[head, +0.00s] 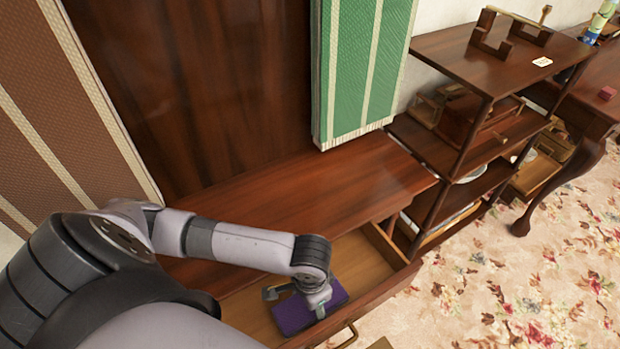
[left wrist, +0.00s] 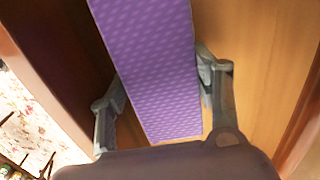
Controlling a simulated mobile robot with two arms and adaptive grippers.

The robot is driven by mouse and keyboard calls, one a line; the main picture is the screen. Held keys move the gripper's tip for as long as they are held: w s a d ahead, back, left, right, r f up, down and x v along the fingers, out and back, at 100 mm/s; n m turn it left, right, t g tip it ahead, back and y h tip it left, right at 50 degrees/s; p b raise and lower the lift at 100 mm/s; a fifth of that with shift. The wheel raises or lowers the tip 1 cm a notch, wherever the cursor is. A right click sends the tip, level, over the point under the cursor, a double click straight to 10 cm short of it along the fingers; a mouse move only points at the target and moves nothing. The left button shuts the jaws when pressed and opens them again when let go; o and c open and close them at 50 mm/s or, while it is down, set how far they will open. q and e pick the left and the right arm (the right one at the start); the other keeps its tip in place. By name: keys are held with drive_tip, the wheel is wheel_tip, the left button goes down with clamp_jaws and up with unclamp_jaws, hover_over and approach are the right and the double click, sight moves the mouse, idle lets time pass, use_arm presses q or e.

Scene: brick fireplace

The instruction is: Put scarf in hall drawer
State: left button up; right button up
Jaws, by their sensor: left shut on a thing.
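The purple folded scarf (head: 290,316) is at the open wooden drawer (head: 362,262) of the hall cabinet, within the drawer's outline in the head view. My left gripper (head: 319,307) is at the scarf, with its arm reaching in from the left. In the left wrist view, the dotted purple scarf (left wrist: 155,70) lies between the two fingers of the left gripper (left wrist: 160,98), which is shut on it. The drawer's wooden inside (left wrist: 262,60) shows beside it. I cannot tell whether the scarf touches the drawer floor. My right gripper is not in view.
The cabinet top (head: 340,178) is bare. A shelf unit (head: 450,50) with wooden items stands to the right, beside a table with a curved leg (head: 565,165). A green striped panel (head: 362,70) hangs above the cabinet. The flowered carpet (head: 520,270) is open at right.

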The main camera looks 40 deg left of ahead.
use_arm(q)
drive_tip(key=shift+f, duration=0.6)
drive_tip(key=o, duration=1.4)
drive_tip(key=shift+c, duration=0.2)
wheel_tip(320, 180, up, 12)
drive_tip(key=shift+a, duration=0.15)
